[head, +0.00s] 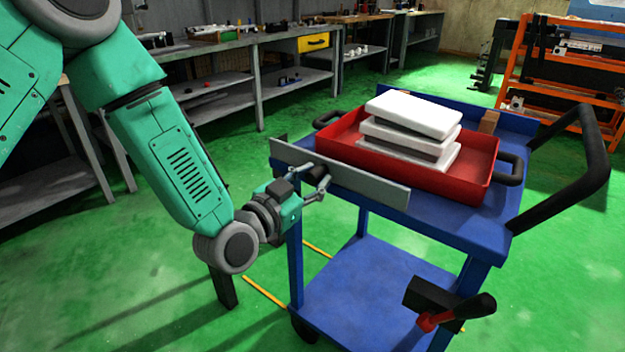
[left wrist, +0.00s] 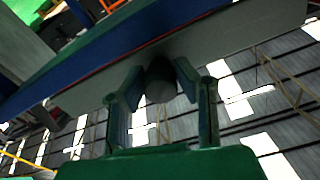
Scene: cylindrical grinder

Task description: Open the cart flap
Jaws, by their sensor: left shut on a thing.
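The blue cart (head: 470,235) stands in front of me. Its flap is a long grey plate (head: 375,190) standing upright along the near left edge of the cart top. A dark round knob (head: 317,173) sticks out from the flap's outer face. My left gripper (head: 319,187) is at this knob, with its fingers shut on it. In the left wrist view the knob (left wrist: 160,80) sits between the two fingers, against the pale face of the flap (left wrist: 235,45). The gripper partly hides the knob in the head view. My right gripper is not in view.
A red tray (head: 470,190) with white blocks (head: 415,112) stacked in it sits on the cart top, right behind the flap. A black handle (head: 560,205) curves out at the cart's right.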

